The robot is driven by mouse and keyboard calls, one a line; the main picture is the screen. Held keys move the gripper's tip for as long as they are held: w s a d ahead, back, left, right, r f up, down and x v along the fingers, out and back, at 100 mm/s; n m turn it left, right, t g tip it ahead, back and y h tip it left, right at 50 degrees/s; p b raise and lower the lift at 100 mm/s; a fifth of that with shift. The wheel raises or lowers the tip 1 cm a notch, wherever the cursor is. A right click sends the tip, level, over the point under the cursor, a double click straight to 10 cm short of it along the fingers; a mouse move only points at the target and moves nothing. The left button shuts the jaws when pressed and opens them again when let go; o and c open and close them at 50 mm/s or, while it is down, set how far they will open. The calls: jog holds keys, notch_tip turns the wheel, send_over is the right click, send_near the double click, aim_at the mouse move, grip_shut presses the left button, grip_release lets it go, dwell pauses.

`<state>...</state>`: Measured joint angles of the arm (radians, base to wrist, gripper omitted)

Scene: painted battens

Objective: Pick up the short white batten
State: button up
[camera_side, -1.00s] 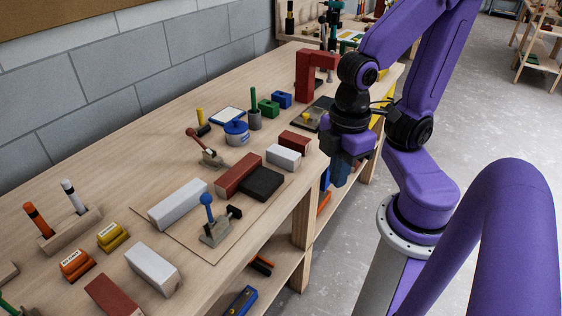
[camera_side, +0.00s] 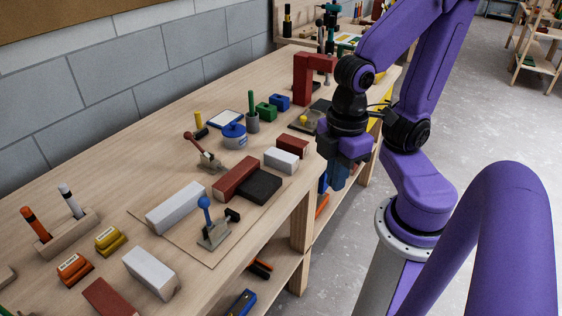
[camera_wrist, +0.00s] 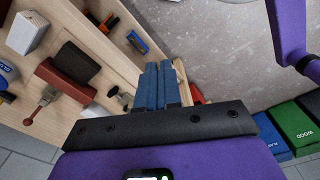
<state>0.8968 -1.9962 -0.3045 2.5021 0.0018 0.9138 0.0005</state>
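The short white batten (camera_side: 281,160) lies on the bench, just in front of a short red batten (camera_side: 292,145), in the side view. A longer white batten (camera_side: 175,207) lies on the thin board to its left, and another white batten (camera_side: 149,273) lies nearer the camera. My gripper (camera_side: 336,182) hangs off the bench's front edge, right of the short white batten and apart from it. In the wrist view its blue fingers (camera_wrist: 158,88) sit side by side, looking shut with nothing between them. A white block (camera_wrist: 27,33) shows there; I cannot tell which one it is.
A long red batten (camera_side: 237,178) and a black block (camera_side: 260,186) lie beside the short white batten. A toggle clamp with a blue handle (camera_side: 205,204) stands on the board's front edge. A red frame-shaped piece (camera_side: 305,75) stands behind my gripper.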

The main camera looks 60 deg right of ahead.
jog(key=o, duration=1.2)
